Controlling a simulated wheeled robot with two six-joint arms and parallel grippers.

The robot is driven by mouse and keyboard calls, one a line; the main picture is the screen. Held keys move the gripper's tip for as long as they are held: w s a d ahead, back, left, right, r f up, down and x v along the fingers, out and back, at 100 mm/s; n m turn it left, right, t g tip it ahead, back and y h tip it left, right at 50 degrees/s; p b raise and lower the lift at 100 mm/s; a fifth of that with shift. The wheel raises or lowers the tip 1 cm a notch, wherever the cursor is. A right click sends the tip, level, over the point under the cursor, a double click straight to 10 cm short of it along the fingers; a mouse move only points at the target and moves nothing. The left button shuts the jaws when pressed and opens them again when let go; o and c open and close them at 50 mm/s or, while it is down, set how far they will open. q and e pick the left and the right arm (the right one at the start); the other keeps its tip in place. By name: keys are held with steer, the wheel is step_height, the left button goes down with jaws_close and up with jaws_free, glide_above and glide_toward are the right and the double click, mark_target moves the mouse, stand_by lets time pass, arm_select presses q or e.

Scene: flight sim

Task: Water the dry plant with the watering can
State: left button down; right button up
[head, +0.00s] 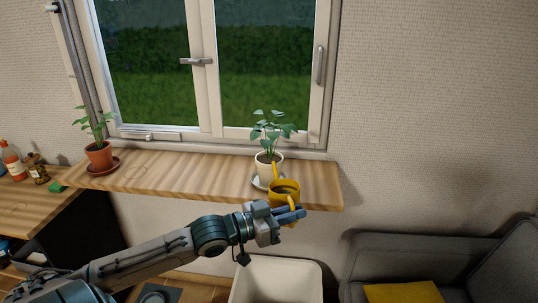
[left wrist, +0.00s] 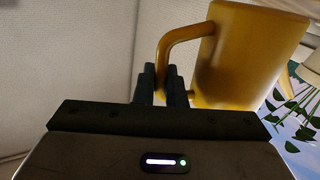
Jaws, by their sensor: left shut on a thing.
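My left gripper (head: 290,213) is shut on the handle of the yellow watering can (head: 285,188). In the left wrist view the fingers (left wrist: 166,84) close on the can's handle, and the can's body (left wrist: 245,55) is to their right. The can is at the front edge of the wooden sill, with its spout rising toward a plant in a cream pot (head: 266,170). This pot stands on a pale saucer, partly hidden by the can. A second plant in a terracotta pot (head: 99,157) stands on a saucer at the sill's left end. I cannot tell whether water flows.
The wooden sill (head: 190,178) is bare between the two pots. A closed window rises behind it. A white bin (head: 277,280) stands below the can. A grey sofa (head: 430,258) with a yellow cushion (head: 403,292) is at right. Bottles (head: 11,160) stand on the left counter.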

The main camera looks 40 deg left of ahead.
mark_target(291, 201)
arm_select(q)
steer(key=shift+w+a+r+n+p, duration=0.25)
steer(key=shift+r+n+p, duration=0.15)
steer(key=shift+r, duration=0.25)
steer(key=shift+f, duration=0.1)
arm_select(e)
steer(key=s, duration=0.3)
steer(key=shift+s+d+f, duration=0.1)
steer(key=shift+s+f, duration=0.05)
steer(key=shift+f, duration=0.05)
arm_select(q)
steer(key=shift+w+a+r+n+p, duration=0.1)
steer(key=shift+r+n+p, duration=0.05)
steer(key=shift+r+p, duration=0.2)
steer(key=shift+w+a+r+n+p, duration=0.15)
steer(key=shift+r+p, duration=0.1)
steer(key=shift+r, duration=0.15)
arm_select(e)
steer(key=shift+r, duration=0.55)
arm_select(q)
steer(key=shift+r+g+p, duration=0.25)
steer(key=shift+g+p, duration=0.05)
arm_select(e)
steer(key=shift+s+r, duration=0.2)
steer(key=shift+s, duration=0.1)
